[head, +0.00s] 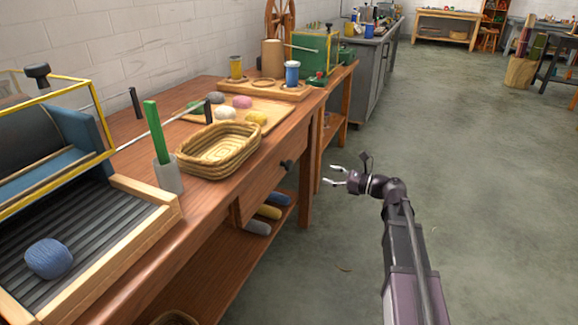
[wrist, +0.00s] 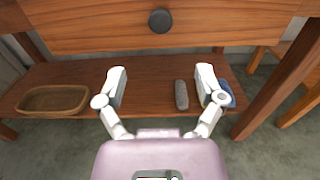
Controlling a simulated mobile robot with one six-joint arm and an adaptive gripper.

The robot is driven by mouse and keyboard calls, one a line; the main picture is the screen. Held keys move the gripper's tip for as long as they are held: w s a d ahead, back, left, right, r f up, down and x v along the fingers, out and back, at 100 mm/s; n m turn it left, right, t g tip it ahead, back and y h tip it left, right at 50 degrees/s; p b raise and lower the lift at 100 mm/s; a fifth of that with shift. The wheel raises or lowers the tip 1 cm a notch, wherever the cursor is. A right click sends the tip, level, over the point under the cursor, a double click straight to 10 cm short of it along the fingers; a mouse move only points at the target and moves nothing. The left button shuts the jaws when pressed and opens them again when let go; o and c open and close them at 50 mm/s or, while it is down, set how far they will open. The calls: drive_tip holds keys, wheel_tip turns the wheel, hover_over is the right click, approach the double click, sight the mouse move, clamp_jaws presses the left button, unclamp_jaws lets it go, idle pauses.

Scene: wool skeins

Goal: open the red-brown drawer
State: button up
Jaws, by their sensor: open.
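The red-brown drawer (head: 262,190) sits under the top of the wooden workbench, with a dark round knob (head: 287,166) on its front. In the wrist view the drawer front (wrist: 100,27) spans the top of the picture, and the knob (wrist: 160,20) is near the top centre. The drawer looks shut. My gripper (head: 337,176) is open and empty, to the right of the knob in the head view and apart from it. In the wrist view its spread fingers (wrist: 160,88) are below the knob.
The bench's lower shelf (wrist: 145,75) holds a basket (wrist: 53,99) and a grey skein (wrist: 181,95). A bench leg (wrist: 285,85) stands at the right. On the bench top are a woven basket (head: 218,148) and several wool balls. The floor (head: 480,200) right of my arm is clear.

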sight(291, 166)
drive_tip(key=x, duration=1.3)
drive_tip(key=shift+w+a, duration=0.1)
drive_tip(key=shift+a, duration=0.2)
clamp_jaws()
drive_tip(key=shift+a, duration=0.1)
